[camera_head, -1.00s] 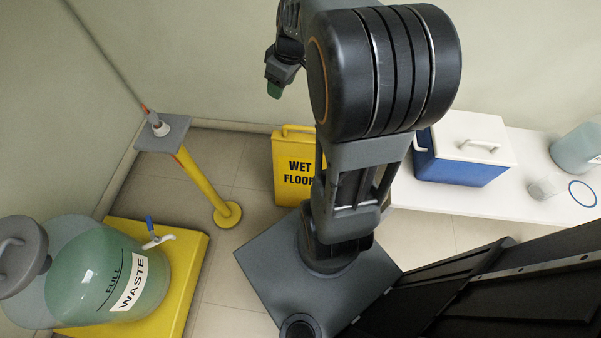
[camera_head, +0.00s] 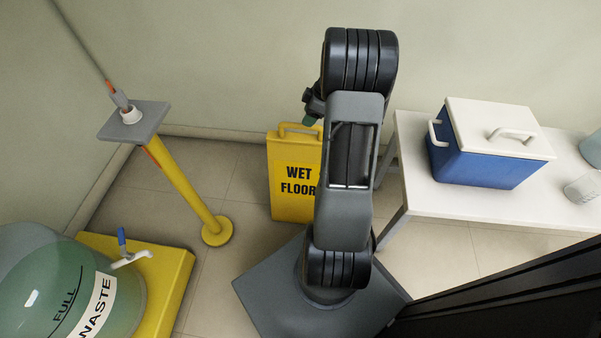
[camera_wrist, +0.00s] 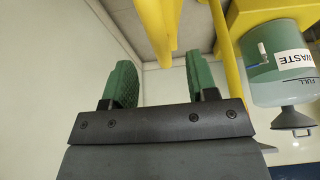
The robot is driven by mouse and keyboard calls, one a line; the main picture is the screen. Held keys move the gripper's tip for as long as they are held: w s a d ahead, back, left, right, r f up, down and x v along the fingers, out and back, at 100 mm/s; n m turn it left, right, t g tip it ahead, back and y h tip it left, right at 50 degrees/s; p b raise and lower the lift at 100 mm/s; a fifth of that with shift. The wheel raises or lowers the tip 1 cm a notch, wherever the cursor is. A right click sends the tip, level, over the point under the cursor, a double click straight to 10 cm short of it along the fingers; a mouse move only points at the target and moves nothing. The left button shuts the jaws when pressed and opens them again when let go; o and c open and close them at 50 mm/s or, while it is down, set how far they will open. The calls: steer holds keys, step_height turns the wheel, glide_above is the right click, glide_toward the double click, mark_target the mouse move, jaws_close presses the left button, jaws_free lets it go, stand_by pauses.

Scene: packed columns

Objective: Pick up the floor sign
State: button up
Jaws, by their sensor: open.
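The floor sign (camera_head: 289,205) is a yellow upright board with "WET FLOOR" in black and a handle on top. It stands on the floor near the back wall, its right edge hidden by my arm. In the wrist view what looks like its yellow top (camera_wrist: 154,22) shows beyond and between my fingertips, with nothing gripped. My gripper (camera_wrist: 163,80) is open, with two green fingers apart. In the head view it is mostly hidden behind my arm; a green fingertip shows close to the sign's handle. I cannot tell the exact gap.
A yellow post (camera_head: 180,185) with a grey top plate (camera_head: 150,112) stands left of the sign. A green waste carboy (camera_head: 75,295) sits on a yellow platform (camera_head: 178,262). A white table (camera_head: 425,195) with a blue cooler (camera_head: 485,160) is at right. Bare floor lies between post and sign.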

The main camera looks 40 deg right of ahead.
mark_target(301, 127)
steer(key=shift+b+x, duration=1.3)
steer(key=shift+x, duration=2.2)
steer(key=shift+w+f+b, duration=0.15)
steer(key=shift+f+b, duration=0.05)
steer(key=shift+b, duration=0.25)
steer(key=shift+c, duration=0.4)
jaws_close()
steer(key=shift+r, duration=0.1)
